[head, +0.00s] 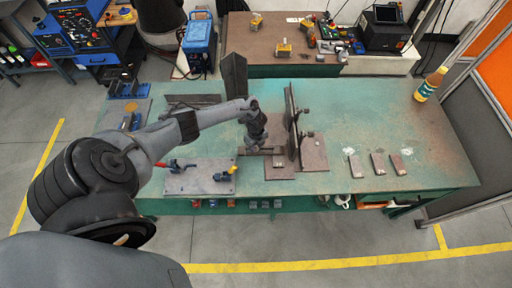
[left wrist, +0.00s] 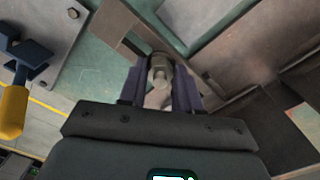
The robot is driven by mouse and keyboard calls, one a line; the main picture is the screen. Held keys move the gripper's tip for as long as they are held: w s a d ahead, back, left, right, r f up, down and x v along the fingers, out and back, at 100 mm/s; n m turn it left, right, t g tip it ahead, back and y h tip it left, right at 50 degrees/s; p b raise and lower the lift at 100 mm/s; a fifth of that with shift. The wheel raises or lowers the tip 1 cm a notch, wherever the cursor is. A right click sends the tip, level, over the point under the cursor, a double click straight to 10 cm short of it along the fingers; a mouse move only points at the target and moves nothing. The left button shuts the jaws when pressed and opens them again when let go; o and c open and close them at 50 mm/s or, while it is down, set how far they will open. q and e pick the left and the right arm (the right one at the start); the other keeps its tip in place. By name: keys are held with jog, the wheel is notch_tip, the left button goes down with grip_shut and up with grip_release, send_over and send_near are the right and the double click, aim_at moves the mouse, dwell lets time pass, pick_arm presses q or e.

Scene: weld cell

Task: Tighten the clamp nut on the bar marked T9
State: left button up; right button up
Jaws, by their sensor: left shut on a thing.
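My left gripper (head: 258,143) reaches down at the left side of upright dark plates (head: 290,115) on the green table. In the left wrist view its two fingers (left wrist: 160,98) are shut on a grey rounded piece, which looks like the clamp nut (left wrist: 160,70). A flat brownish bar (left wrist: 122,28) runs beside that nut. In the head view the arm and gripper hide the nut. No T9 mark is readable in either view. My right gripper is in neither view.
A grey plate (head: 198,184) with blue and yellow-handled clamps lies left of the gripper. Small metal plates (head: 378,164) lie to the right on the green table (head: 400,125). A bottle (head: 431,85) stands at the far right. The table's right middle is mostly clear.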

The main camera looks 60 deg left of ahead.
pick_arm(q)
jog(key=m, duration=0.1)
jog(key=m+b, duration=0.2)
jog(key=shift+f+m, duration=0.25)
jog(key=shift+m, duration=0.15)
jog(key=m+b, duration=0.3)
jog(key=shift+a+m, duration=0.1)
jog(key=shift+m, duration=0.2)
jog(key=m+b, duration=0.3)
jog(key=m, duration=0.2)
jog(key=shift+b, duration=0.35)
jog(key=shift+r+m+b, duration=0.15)
jog(key=shift+m+b, duration=0.5)
jog(key=shift+m, duration=0.35)
jog(key=o, duration=1.1)
jog(key=shift+c, duration=0.2)
jog(key=shift+r, duration=0.1)
